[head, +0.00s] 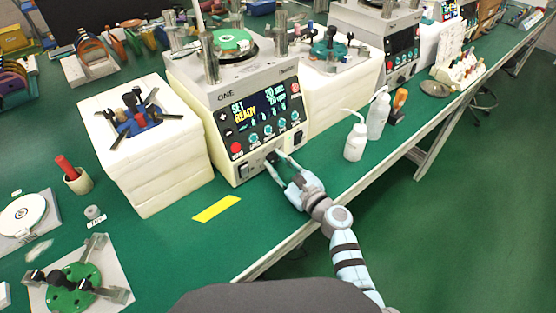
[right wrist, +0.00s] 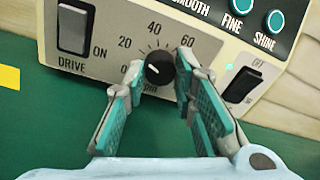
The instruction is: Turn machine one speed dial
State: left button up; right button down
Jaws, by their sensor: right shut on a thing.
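Machine one (head: 195,88), marked ONE, stands on the green bench with a dark lit display (head: 262,106) that reads SET and READY. Its small round black speed dial (right wrist: 160,68) sits low on the front plate inside a scale marked 0, 20, 40, 60. A short white mark on the dial faces left, toward the low end of the scale. My right gripper (right wrist: 161,66) is shut on the dial, one finger on each side; it also shows in the head view (head: 278,160), where it hides the dial. My left gripper is in neither view.
A DRIVE rocker switch (right wrist: 75,28) is left of the dial and another black switch (right wrist: 240,84) is right. White bottles (head: 356,142) stand right of my arm. A yellow strip (head: 216,208) lies on the bench, with a cream block stack (head: 160,178) behind it.

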jog(key=m+p, duration=0.3)
jog(key=m, duration=0.3)
jog(key=shift+r+g, duration=0.15)
jog(key=shift+g, duration=0.15)
jog(key=m+p, duration=0.2)
jog(key=m, duration=0.4)
jog(key=shift+y, duration=0.3)
jog(key=m+p, duration=0.1)
jog(key=m, duration=0.4)
jog(key=shift+g+p, duration=0.3)
jog(key=shift+d+m+y, duration=0.1)
jog(key=shift+m+y, duration=0.3)
jog(key=shift+m, duration=2.2)
jog(key=c, duration=1.3)
grip_release()
